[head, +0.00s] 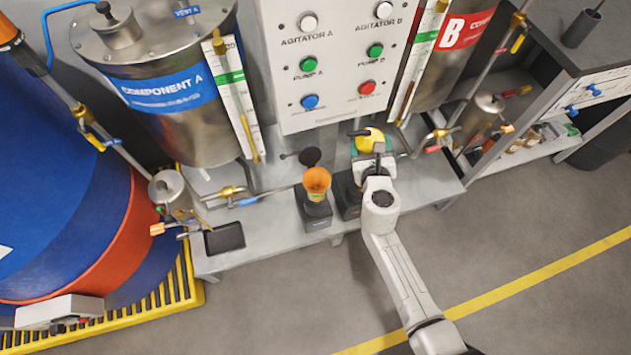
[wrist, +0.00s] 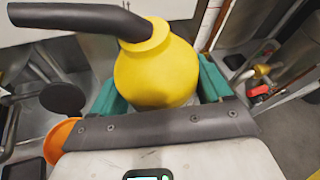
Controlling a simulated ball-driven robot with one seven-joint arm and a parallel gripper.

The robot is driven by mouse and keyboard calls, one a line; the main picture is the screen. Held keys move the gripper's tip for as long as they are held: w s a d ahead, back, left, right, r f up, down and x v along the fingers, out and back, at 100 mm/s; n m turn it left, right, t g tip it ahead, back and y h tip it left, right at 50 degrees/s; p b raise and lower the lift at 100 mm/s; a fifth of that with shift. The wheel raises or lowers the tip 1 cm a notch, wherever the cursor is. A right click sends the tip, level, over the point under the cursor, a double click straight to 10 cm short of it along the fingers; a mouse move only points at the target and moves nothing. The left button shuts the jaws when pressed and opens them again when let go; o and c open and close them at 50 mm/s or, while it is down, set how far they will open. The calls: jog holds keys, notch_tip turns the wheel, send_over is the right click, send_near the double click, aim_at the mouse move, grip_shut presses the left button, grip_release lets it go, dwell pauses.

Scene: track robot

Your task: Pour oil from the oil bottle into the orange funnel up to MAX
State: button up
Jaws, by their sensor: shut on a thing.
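The oil bottle (head: 371,139) has a yellow top and a dark spout that points left in the head view. In the wrist view its yellow body (wrist: 157,70) fills the middle, with the black spout (wrist: 80,17) reaching to the upper left. My gripper (head: 372,165) is shut on the bottle, which looks upright; green finger pads (wrist: 112,98) show on both sides. The orange funnel (head: 317,180) sits on a small dark unit left of the bottle, with a round black cap (head: 310,157) behind it. The funnel's edge also shows in the wrist view (wrist: 58,140). No MAX mark is readable.
The grey bench (head: 270,185) carries a dark tray (head: 224,238) at left and a dark block (head: 347,194) beside the funnel unit. The button panel (head: 335,60) stands close behind. Brass valves and pipes flank both sides. The floor in front is clear.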

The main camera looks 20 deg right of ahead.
jog(key=shift+a+r, duration=0.1)
jog(key=shift+r, duration=0.4)
jog(key=shift+n+h+b, duration=0.3)
jog(key=shift+n+b, duration=0.1)
jog(key=n+b, duration=0.1)
jog(key=b, duration=0.1)
jog(key=a+n+t+h+b, duration=0.1)
jog(key=b, duration=0.1)
jog(key=shift+a+f, duration=0.2)
jog(key=shift+f, duration=0.05)
jog(key=shift+f+n+t+h+b, duration=0.1)
jog(key=shift+n+t+h+b, duration=0.25)
jog(key=shift+n+b, duration=0.7)
jog(key=shift+f+h+b, duration=0.25)
jog(key=shift+f+b, duration=0.05)
jog(key=shift+b, duration=0.6)
jog(key=shift+d+f+n+t+h+b, duration=0.15)
jog(key=shift+f+n+t+b, duration=0.4)
jog(key=shift+b, duration=1)
jog(key=shift+f+n+t+h+b, duration=0.15)
jog(key=shift+f+n+b, duration=0.6)
jog(key=shift+b, duration=0.8)
jog(key=shift+r+n, duration=0.15)
jog(key=shift+n, duration=0.2)
jog(key=shift+r, duration=0.1)
